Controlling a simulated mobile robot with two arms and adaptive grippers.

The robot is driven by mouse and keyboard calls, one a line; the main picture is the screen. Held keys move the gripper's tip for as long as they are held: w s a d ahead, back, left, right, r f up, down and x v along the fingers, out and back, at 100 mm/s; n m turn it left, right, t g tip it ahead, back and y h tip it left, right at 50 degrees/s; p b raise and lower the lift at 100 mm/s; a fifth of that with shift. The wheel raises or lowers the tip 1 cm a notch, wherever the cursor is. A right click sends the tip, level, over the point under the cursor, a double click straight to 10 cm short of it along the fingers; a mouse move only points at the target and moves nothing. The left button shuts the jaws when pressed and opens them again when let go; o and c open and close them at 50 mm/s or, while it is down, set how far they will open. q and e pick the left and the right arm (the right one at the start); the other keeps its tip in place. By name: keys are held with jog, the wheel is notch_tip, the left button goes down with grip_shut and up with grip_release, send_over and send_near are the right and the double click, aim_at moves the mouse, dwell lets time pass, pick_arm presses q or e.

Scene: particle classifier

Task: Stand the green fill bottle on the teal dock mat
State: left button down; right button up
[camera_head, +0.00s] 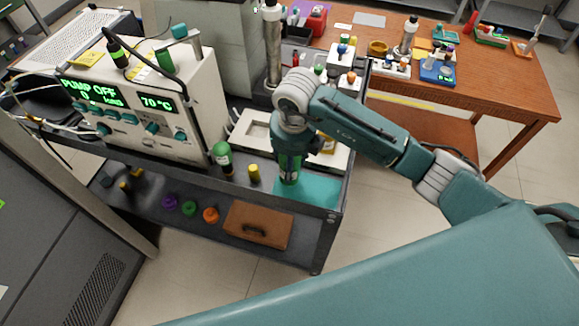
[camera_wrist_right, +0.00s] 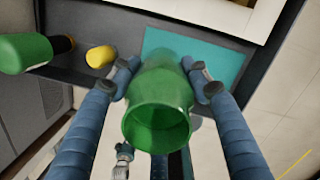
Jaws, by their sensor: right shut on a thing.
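The green fill bottle (camera_head: 289,172) is translucent and roughly upright under my right gripper (camera_head: 288,150). In the right wrist view, the two fingers of my right gripper (camera_wrist_right: 166,84) close on either side of the bottle (camera_wrist_right: 158,105), whose round end faces the camera. The teal dock mat (camera_head: 318,190) lies at the right end of the cart top. The lower end of the bottle overlaps the mat in the head view; I cannot tell whether it touches. The mat also shows behind the bottle in the right wrist view (camera_wrist_right: 212,60). My left gripper is out of view.
The pump unit (camera_head: 150,105) is farther left. A brown case (camera_head: 257,225) lies on the lower shelf. A wooden table (camera_head: 480,85) stands at the back right.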

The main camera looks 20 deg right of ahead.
notch_tip(320, 180, down, 2)
jog(key=shift+f, duration=0.7)
jog(key=o, duration=1.5)
jog(key=shift+r, duration=0.1)
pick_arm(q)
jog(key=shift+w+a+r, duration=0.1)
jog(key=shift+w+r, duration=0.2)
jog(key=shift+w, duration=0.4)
pick_arm(e)
jog(key=shift+o, duration=0.2)
